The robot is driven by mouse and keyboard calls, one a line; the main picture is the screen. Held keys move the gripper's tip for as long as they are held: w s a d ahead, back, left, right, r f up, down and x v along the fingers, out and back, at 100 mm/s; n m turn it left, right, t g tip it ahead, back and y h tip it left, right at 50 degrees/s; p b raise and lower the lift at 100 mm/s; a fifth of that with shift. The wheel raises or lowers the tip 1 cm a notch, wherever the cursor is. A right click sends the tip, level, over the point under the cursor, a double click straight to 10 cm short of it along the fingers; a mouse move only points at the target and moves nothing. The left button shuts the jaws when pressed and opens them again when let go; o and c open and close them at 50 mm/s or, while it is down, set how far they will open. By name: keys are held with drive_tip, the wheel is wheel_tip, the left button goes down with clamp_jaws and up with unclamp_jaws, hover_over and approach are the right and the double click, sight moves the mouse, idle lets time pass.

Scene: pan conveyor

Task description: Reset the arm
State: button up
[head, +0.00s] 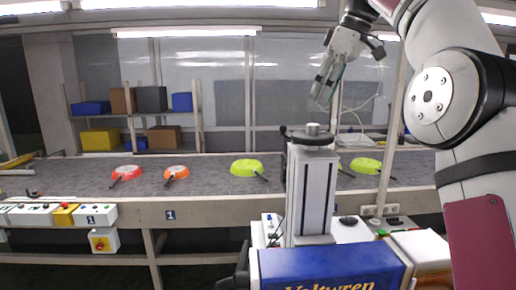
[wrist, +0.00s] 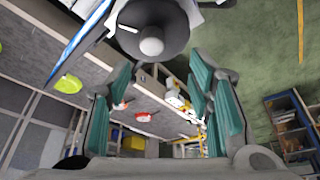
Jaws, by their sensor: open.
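My gripper (head: 326,80) hangs in the air at the upper right of the head view, above the conveyor (head: 222,193). Its fingers point down and are spread apart with nothing between them. In the wrist view the teal finger pads (wrist: 160,112) stand apart, and the conveyor and floor show beyond them. No pan touches my gripper.
On the belt lie a red pan (head: 126,172), an orange pan (head: 176,172), a yellow-green pan (head: 246,167) and another yellow-green pan (head: 366,165). Shelves with boxes (head: 123,100) stand behind. Control boxes (head: 58,214) sit at the front left edge.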

drive_tip(key=s+a+f+m+t+h, duration=0.1)
drive_tip(key=s+a+m, duration=0.1)
drive_tip(key=s, duration=0.5)
drive_tip(key=s+a+f+m+h, duration=0.1)
drive_tip(key=s+a+f+m, duration=0.15)
drive_tip(key=s, duration=0.55)
drive_tip(key=s+d+f+m+t, duration=0.1)
drive_tip(key=s+f+m, duration=0.1)
drive_tip(key=s+f, duration=0.7)
drive_tip(key=s+d+f+m+h, duration=0.1)
drive_tip(key=s+f+m, duration=0.2)
drive_tip(key=s+f, duration=0.6)
drive_tip(key=shift+s+d+f+t, duration=0.35)
drive_tip(key=shift+s+t, duration=0.05)
drive_tip(key=shift+s, duration=0.45)
drive_tip(key=shift+m, duration=0.25)
